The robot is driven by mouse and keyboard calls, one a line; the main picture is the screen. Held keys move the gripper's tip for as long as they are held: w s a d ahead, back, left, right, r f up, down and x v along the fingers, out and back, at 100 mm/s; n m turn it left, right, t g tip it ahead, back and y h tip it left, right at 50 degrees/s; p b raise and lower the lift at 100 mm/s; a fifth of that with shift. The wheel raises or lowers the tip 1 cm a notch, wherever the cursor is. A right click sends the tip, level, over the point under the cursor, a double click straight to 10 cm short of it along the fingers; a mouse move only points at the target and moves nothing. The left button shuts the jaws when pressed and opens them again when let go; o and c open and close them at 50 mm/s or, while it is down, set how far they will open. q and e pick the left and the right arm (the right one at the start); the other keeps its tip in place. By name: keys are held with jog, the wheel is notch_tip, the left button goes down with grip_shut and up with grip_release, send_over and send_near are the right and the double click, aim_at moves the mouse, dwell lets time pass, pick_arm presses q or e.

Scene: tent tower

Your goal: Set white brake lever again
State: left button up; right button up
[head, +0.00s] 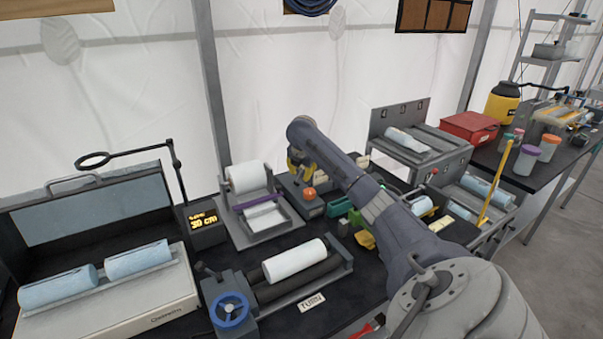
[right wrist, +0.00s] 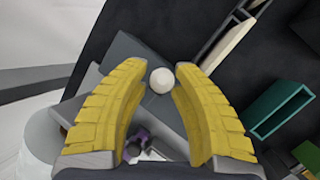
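The white brake lever shows as a white ball knob (right wrist: 161,80) in the right wrist view, over a grey block-shaped base (right wrist: 135,55). My right gripper (right wrist: 160,78) has its two yellow fingers spread, with the knob between the fingertips and a small gap on each side; contact is not visible. In the head view my right gripper (head: 300,172) is over the grey device behind the orange ball knob (head: 309,193), and the white knob is not distinguishable there. My left gripper is not in view.
A paper roll stand (head: 247,178) stands just left of my right gripper. A roller machine with a blue handwheel (head: 229,309) is in front. A grey rack (head: 400,120) and a red box (head: 468,127) stand further right.

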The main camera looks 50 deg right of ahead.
grip_shut()
dwell(0.5)
jog(key=shift+r, duration=0.15)
jog(key=h, duration=0.1)
jog(key=a+h, duration=0.1)
jog(key=shift+w+r+n+g+h, duration=0.2)
jog(key=shift+w+n+g+h, duration=0.1)
jog(key=shift+g, duration=0.1)
jog(key=shift+w+a+r+n+g+h, duration=0.1)
jog(key=shift+a+n+g+h, duration=0.25)
jog(key=shift+h, duration=0.6)
jog(key=shift+w+a+n+g+h, duration=0.15)
jog(key=shift+a+h, duration=0.35)
jog(key=shift+h, duration=0.45)
